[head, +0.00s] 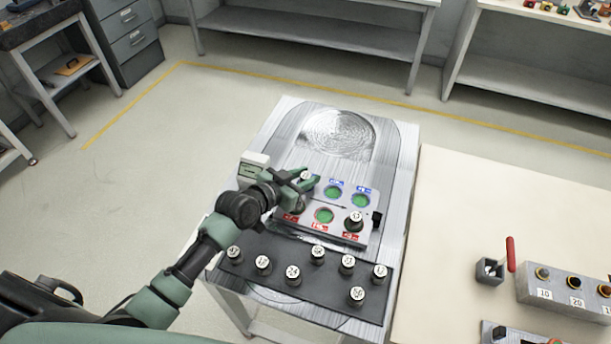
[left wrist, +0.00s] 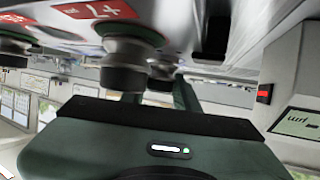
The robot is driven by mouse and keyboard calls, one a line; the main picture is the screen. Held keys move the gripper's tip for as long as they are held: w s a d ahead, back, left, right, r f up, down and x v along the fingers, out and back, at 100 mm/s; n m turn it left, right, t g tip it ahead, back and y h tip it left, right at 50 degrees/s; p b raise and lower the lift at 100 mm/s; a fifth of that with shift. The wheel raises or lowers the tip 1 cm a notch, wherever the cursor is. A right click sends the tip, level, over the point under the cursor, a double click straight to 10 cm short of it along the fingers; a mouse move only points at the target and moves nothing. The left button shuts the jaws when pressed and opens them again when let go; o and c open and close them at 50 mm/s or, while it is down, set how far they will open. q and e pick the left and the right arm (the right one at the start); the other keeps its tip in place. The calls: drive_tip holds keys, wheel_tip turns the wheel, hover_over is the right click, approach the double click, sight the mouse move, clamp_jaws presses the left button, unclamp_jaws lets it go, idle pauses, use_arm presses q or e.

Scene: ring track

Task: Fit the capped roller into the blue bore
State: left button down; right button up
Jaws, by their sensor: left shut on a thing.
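My left gripper (head: 306,182) is shut on a white-capped roller (head: 305,175) at the back left of the bore plate (head: 338,236). The gripper hides the spot under that roller, so I cannot tell whether it sits in a bore. Two bores beside blue labels show green and empty: the middle one (head: 332,193) and the right one (head: 360,200). In the red row, the middle bore (head: 323,215) is empty and a capped roller (head: 354,221) stands at the right. The left wrist view shows a dark roller (left wrist: 124,70) by a red label, close to my fingers.
A black tray (head: 325,281) with several capped rollers lies in front of the plate. A small device with a screen (head: 255,170) stands left of my gripper. A cream table (head: 470,230) at the right holds a grey block with numbered sockets (head: 560,290).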

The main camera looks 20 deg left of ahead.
use_arm(q)
drive_tip(key=shift+f, duration=0.2)
drive_tip(key=c, duration=1.1)
unclamp_jaws()
drive_tip(key=shift+o, duration=0.2)
use_arm(e)
drive_tip(key=shift+s+a+f, duration=0.1)
drive_tip(key=shift+a, duration=0.2)
use_arm(q)
drive_tip(key=shift+r, duration=0.1)
drive_tip(key=shift+r, duration=0.2)
drive_tip(key=v, duration=0.5)
drive_tip(key=b+v, duration=0.1)
drive_tip(key=v, duration=0.4)
drive_tip(key=shift+s+a+f, duration=0.1)
drive_tip(key=shift+s+a, duration=0.1)
drive_tip(key=shift+s, duration=0.15)
drive_tip(key=shift+s+a+r, duration=0.2)
drive_tip(key=shift+s+r, duration=0.15)
drive_tip(key=shift+s, duration=0.15)
use_arm(e)
drive_tip(key=shift+d+f, duration=0.3)
drive_tip(key=shift+f, duration=0.2)
